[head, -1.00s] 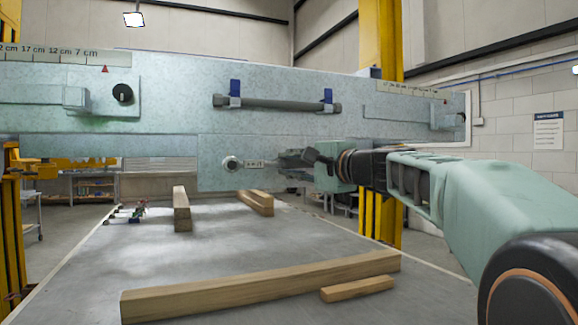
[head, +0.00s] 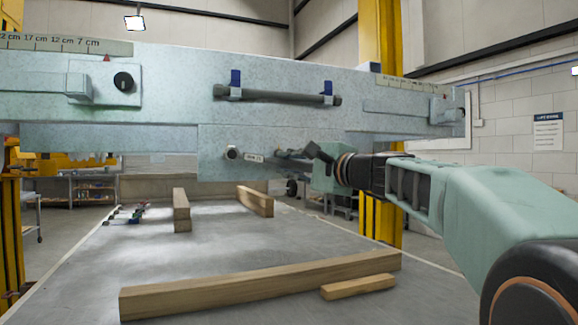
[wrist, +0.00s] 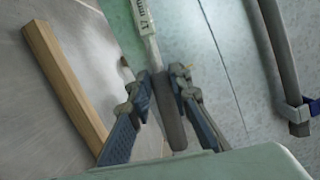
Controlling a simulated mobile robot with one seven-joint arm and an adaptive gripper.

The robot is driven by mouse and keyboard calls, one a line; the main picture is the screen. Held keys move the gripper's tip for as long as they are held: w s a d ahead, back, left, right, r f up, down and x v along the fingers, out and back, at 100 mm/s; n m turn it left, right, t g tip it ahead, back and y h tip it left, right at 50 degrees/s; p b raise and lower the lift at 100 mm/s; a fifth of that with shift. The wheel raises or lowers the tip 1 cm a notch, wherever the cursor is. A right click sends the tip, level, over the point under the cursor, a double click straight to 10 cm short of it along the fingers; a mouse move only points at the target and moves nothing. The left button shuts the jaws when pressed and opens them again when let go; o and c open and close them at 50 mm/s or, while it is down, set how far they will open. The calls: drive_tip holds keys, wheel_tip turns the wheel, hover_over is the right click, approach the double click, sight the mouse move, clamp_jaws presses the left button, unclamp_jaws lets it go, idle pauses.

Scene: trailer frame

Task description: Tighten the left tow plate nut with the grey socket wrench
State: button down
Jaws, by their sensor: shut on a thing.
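The grey socket wrench (head: 252,157) lies roughly level across the lower plate (head: 215,172) of the trailer frame. Its round head (head: 232,152) is at the left, against or just in front of the plate; I cannot tell whether it touches. The left nut cannot be made out and may be hidden behind that head. My gripper (head: 288,155) comes from the right and is shut on the handle. In the wrist view, the two blue fingers (wrist: 166,88) close around the dark handle (wrist: 171,125), and a white 17 mm label (wrist: 143,16) shows on the wrench beyond them.
A dark bar (head: 280,97) hangs in two blue clips on the frame above. A black knob (head: 123,82) is at upper left. Wooden blocks (head: 260,285) lie on the grey table (head: 200,255), with small coloured items (head: 125,215) at its left. Yellow posts stand behind.

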drive_tip(key=shift+s+a+f+m+b, duration=0.1)
drive_tip(key=shift+a+f+m+b, duration=0.1)
drive_tip(key=shift+f+m+b, duration=0.75)
drive_tip(key=shift+r, duration=0.1)
drive_tip(key=f+b, duration=0.1)
drive_tip(key=f+m+b, duration=0.1)
drive_tip(key=b, duration=0.1)
drive_tip(key=shift+s+a+m+t, duration=0.15)
drive_tip(key=shift+a+m+t, duration=0.1)
drive_tip(key=shift+a+t, duration=0.15)
drive_tip(key=shift+d+r+n+p, duration=0.25)
drive_tip(key=shift+r+n+p, duration=0.3)
drive_tip(key=shift+r+n, duration=0.2)
